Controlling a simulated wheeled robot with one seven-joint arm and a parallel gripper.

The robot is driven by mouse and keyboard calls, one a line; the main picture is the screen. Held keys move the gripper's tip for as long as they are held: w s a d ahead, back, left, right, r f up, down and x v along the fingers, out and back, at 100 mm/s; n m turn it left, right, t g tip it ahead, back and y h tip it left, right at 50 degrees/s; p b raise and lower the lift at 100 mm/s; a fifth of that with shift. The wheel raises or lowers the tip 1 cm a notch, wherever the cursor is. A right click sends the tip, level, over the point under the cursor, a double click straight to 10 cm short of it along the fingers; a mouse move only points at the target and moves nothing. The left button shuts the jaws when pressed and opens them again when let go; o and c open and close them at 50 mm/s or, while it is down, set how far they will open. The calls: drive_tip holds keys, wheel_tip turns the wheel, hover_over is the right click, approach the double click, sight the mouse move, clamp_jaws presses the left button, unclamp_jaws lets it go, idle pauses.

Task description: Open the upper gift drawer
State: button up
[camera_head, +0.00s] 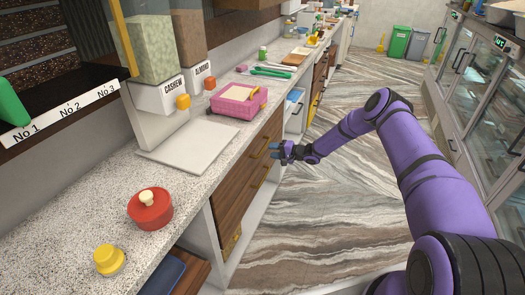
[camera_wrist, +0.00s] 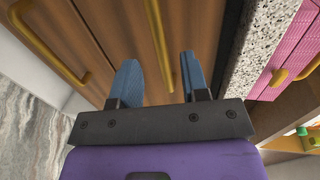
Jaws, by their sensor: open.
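The wooden drawer unit (camera_head: 238,180) is under the counter, with brass handles on its fronts. The upper drawer's handle (camera_head: 262,141) is just below the counter edge. No gap shows at the drawer fronts. My gripper (camera_head: 278,152) is in front of this unit, to the right of the upper handle. In the wrist view my gripper (camera_wrist: 157,82) is open, its two blue fingers pointing at the wooden fronts. A brass handle (camera_wrist: 157,40) runs through the space between the fingers. I cannot tell whether a finger touches it.
The speckled countertop (camera_head: 80,225) holds a pink box (camera_head: 238,101), a red pot (camera_head: 150,208), a yellow-lidded item (camera_head: 109,260) and a white board (camera_head: 190,147). Glass display cases (camera_head: 475,85) line the right side. The marbled floor (camera_head: 320,215) between is clear.

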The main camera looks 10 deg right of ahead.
sight(262, 150)
drive_tip(key=shift+x, duration=2.95)
clamp_jaws()
